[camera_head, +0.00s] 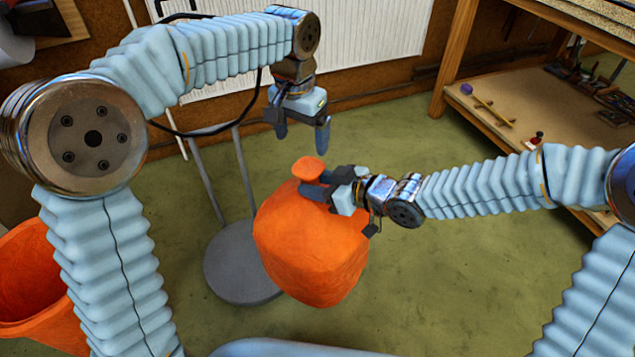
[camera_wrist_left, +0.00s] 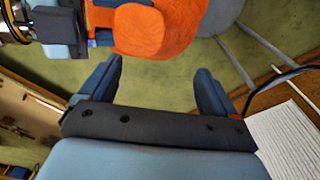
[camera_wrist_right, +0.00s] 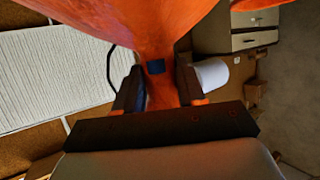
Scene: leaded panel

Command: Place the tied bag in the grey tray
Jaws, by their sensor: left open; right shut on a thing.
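The tied bag (camera_head: 312,245) is orange and full, with a narrow neck and a small flared top (camera_head: 310,169). My right gripper (camera_head: 322,190) is shut on its neck, and the bag hangs below. In the right wrist view the neck (camera_wrist_right: 157,40) runs between the fingers, with a dark blue band on it. My left gripper (camera_head: 302,133) is open and empty, above and behind the bag's top. The left wrist view shows its spread fingers (camera_wrist_left: 157,70) with the bag (camera_wrist_left: 165,25) beyond. A round grey disc (camera_head: 235,265) with posts stands low behind the bag; I cannot tell whether it is the tray.
An orange bucket (camera_head: 35,265) stands on the floor at the left. A wooden shelf unit (camera_head: 520,105) with tools is at the back right. A white ribbed panel (camera_head: 370,35) is on the back wall. Green floor (camera_head: 440,265) is clear below my right arm.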

